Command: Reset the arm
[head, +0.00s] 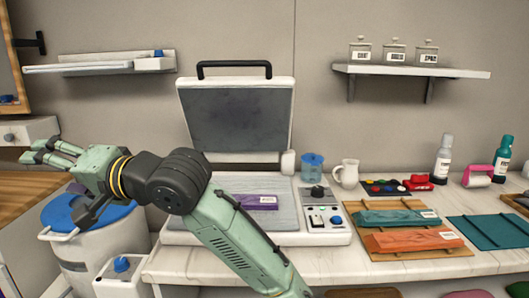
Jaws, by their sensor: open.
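My gripper (52,151) is at the left, above and left of the blue-lidded bin (62,236). Its fingers point left and are apart, with nothing visible between them. My green arm (228,228) rises from the bottom middle and bends left at a dark joint, passing in front of the press and the counter's left end.
An open press (237,122) has a purple packet (262,202) on its lower plate. A blue cup (312,165), white pitcher (345,174), teal packet (395,217) and orange packet (410,240) are to the right. Shelves (412,71) hang on the wall.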

